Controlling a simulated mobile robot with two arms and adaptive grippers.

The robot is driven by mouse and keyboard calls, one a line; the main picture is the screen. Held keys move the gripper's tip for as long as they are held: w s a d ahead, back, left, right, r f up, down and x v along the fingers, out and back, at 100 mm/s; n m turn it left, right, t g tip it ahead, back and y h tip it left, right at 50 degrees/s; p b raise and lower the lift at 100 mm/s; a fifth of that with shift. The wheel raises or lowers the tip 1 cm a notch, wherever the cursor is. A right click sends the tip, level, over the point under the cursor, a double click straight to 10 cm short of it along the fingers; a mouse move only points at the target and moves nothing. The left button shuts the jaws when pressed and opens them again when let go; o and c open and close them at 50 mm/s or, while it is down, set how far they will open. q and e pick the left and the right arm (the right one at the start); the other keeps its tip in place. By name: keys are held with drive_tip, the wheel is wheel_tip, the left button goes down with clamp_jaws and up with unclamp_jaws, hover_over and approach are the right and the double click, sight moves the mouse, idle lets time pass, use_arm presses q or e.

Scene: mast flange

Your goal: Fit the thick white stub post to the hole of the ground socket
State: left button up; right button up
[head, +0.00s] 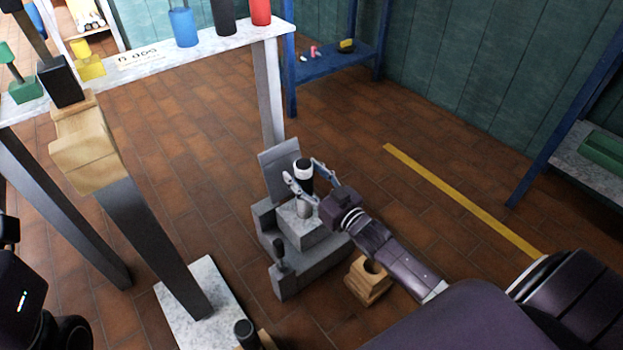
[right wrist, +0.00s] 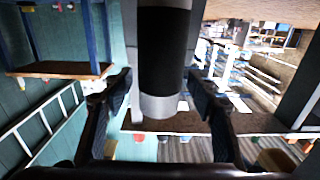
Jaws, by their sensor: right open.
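A thick post (head: 304,173) with a white band and black parts stands upright on the pale block of a grey stepped stand in the head view. In the right wrist view the post (right wrist: 164,55) shows a wide black band between pale ends. My right gripper (head: 307,177) is open, one finger on each side of the post. In the right wrist view small gaps show between the post and the fingers (right wrist: 164,90). A wooden block with a round hole (head: 365,285), possibly the ground socket, is on the floor beneath my right arm. My left gripper is not in view.
The grey stepped stand (head: 284,282) has a short dark peg and an upright back plate. A table (head: 215,45) with coloured cylinders is behind it. Floor by the yellow stripe (head: 455,197) is clear.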

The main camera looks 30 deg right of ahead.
drive_tip(key=s+d, duration=0.1)
drive_tip(key=s, duration=1)
drive_tip(key=shift+s+d, duration=0.35)
